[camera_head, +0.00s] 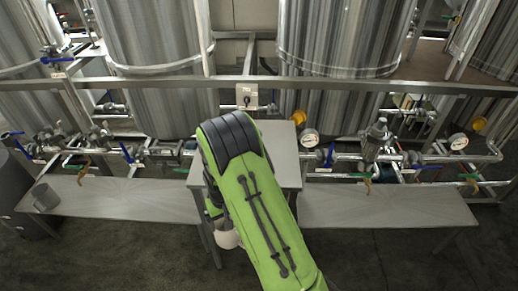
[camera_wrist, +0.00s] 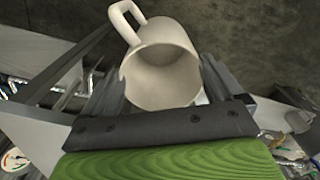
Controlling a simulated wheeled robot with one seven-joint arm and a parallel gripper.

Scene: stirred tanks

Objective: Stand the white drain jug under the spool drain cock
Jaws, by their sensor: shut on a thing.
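The white drain jug (camera_wrist: 160,62) is between the fingers of my gripper (camera_wrist: 162,88) in the wrist view, its handle at the upper left and its open mouth showing. My gripper is shut on it. In the head view a pale part of the jug (camera_head: 228,239) shows beside my green arm, in front of the middle table; the arm hides the rest. Small brass cocks hang from the pipes, one at left (camera_head: 83,172) with a green handle, one at right (camera_head: 368,186) and one at far right (camera_head: 472,184). I cannot tell which is the spool drain cock.
A grey mug (camera_head: 44,197) stands on the left bench (camera_head: 130,203). The right bench (camera_head: 400,208) looks clear. A higher middle table (camera_head: 284,160) stands between them. Pipes, valves and gauges (camera_head: 309,138) run behind the benches, below a metal rail (camera_head: 340,85) and large steel tanks.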

